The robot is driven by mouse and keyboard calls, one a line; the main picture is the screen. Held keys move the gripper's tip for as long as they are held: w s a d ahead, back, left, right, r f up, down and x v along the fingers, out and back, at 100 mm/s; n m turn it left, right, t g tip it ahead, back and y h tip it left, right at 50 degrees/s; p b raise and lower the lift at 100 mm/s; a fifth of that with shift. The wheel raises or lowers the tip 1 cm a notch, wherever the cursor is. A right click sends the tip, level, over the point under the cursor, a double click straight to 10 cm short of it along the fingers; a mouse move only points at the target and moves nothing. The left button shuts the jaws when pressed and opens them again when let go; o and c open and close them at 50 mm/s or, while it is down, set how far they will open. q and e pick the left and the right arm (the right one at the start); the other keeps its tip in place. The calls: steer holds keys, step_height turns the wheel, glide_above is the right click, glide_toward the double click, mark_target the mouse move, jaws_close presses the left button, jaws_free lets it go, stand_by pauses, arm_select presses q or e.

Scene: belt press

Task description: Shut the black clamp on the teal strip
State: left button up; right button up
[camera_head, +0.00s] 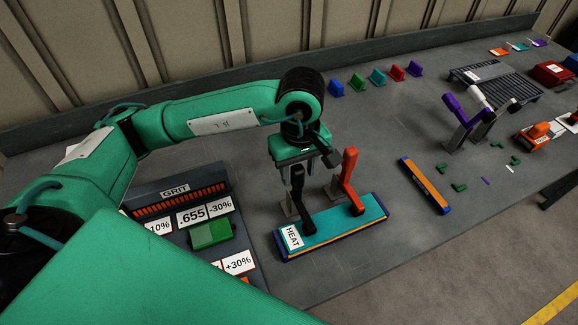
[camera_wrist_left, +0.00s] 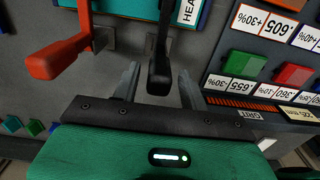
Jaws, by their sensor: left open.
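The teal strip (camera_head: 335,229) lies on the bench with a white HEAT label at its left end. The black clamp (camera_head: 297,183) stands at the strip's back edge near that label, its lower end over the strip. Its upper part is partly hidden by my left gripper (camera_head: 305,166). In the left wrist view, the black clamp's lever (camera_wrist_left: 160,60) rises between the two parted fingers of my left gripper (camera_wrist_left: 158,76), with gaps on both sides. Whether the clamp presses the strip is unclear. My right gripper is not in view.
A red-orange clamp (camera_head: 348,178) stands close right of the black one. A GRIT panel (camera_head: 174,190) with a green block lies to the left. An orange and blue bar (camera_head: 425,185) lies to the right. Purple and white clamps (camera_head: 459,120) stand further back.

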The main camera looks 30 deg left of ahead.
arm_select(q)
steer(key=shift+r+p, duration=0.6)
steer(key=shift+r, duration=1.8)
